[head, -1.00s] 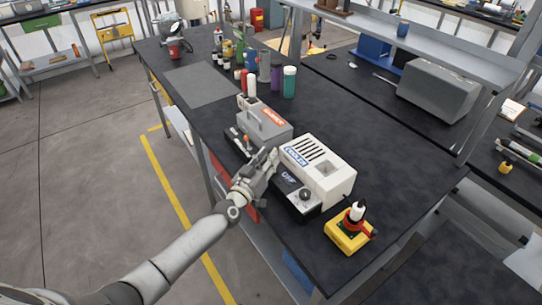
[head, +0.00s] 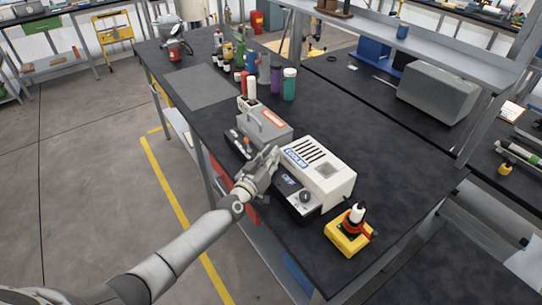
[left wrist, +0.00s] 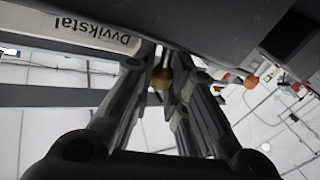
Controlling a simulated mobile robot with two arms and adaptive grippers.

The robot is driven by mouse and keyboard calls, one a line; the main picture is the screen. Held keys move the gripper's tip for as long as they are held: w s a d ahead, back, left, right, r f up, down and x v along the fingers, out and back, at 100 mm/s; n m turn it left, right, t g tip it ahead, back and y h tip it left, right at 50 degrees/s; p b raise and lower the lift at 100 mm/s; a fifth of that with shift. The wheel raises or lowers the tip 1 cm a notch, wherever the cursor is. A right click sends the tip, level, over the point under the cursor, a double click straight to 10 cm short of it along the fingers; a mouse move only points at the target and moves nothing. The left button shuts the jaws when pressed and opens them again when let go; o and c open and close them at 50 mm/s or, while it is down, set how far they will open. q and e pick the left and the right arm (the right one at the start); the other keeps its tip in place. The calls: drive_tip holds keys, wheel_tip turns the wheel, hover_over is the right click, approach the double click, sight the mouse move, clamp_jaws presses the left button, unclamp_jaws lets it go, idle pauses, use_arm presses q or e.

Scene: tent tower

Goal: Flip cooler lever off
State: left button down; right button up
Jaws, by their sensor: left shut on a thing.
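The cooler (head: 322,172) is a white box with a dark top grille and a blue COOLER label, on the black bench. Its black front panel (head: 297,202) carries a round dark knob and a small display (head: 288,181) that seems to read OFF. My left gripper (head: 274,154) is at the cooler's front left corner, over the panel's left end. The fingers hide this lever in the head view. My right gripper is not in view.
A grey machine with an orange label (head: 264,128) stands just left of the cooler, with an orange lever knob (head: 247,141) in front. A yellow box with a red switch (head: 350,238) stands to the right. Several bottles (head: 289,84) stand behind.

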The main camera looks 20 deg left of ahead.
use_arm(q)
drive_tip(key=shift+r+n+p, duration=0.15)
drive_tip(key=shift+n+p, duration=0.15)
drive_tip(key=shift+p, duration=0.1)
drive_tip(key=shift+w+a+f+n+g+p, duration=0.2)
drive_tip(key=shift+f+n+g+p, duration=0.1)
drive_tip(key=shift+n+g+p, duration=0.1)
drive_tip(key=c, duration=1.7)
unclamp_jaws()
drive_tip(key=shift+s, duration=0.1)
drive_tip(key=shift+s, duration=0.5)
drive_tip(key=s, duration=0.3)
drive_tip(key=s+a, duration=0.1)
drive_tip(key=s, duration=0.3)
drive_tip(key=s+a+r, duration=0.1)
drive_tip(key=s, duration=0.2)
drive_tip(key=shift+s+a, duration=0.15)
drive_tip(key=shift+s, duration=0.2)
